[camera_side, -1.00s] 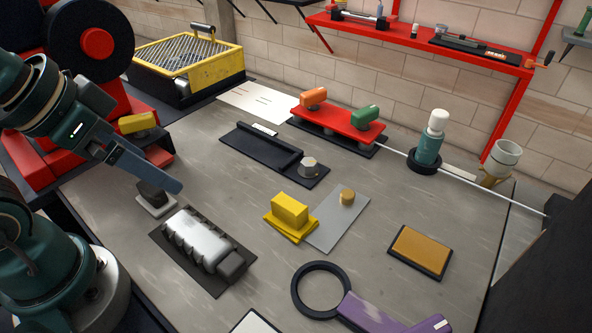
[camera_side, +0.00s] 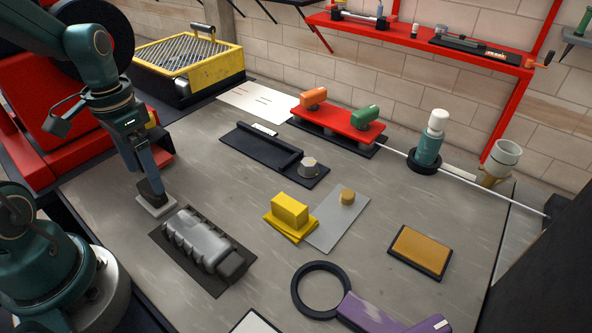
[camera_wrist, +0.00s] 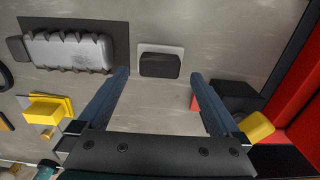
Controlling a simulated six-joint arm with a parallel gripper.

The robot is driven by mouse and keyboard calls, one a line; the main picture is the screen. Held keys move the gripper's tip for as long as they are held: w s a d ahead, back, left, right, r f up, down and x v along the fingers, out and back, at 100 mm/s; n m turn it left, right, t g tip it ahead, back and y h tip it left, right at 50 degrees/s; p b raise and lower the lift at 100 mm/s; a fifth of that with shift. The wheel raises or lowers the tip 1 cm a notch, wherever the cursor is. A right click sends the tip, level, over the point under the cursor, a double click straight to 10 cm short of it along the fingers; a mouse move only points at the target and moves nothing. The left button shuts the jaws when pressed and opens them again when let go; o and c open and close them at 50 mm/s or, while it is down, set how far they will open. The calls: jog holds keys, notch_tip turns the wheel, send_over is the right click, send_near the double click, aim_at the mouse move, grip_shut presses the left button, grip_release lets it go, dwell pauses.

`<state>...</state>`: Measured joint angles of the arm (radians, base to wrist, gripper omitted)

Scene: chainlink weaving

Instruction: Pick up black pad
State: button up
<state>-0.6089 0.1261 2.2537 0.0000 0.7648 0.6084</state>
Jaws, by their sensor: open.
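The black pad (camera_wrist: 160,65) lies on a small light grey plate (camera_wrist: 177,49) on the bench. In the side view the plate (camera_side: 154,208) shows at the left, and the black pad (camera_side: 151,190) is mostly covered by my gripper. My gripper (camera_side: 150,182) points down over it. In the wrist view my gripper (camera_wrist: 160,75) is open, with one finger to each side of the pad and nothing between them but a view of the pad. I cannot tell how high the fingertips are above it.
A ribbed grey part (camera_side: 204,242) on a dark mat (camera_side: 241,266) lies just right of the pad. Red machinery (camera_side: 80,150) stands behind and to the left. A yellow block (camera_side: 289,208) and a grey plate (camera_side: 335,225) lie farther right, with bare bench between.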

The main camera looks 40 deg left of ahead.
aim_at(149, 186)
jog(key=shift+f, duration=2.4)
grip_shut()
jog(key=shift+r, duration=5.05)
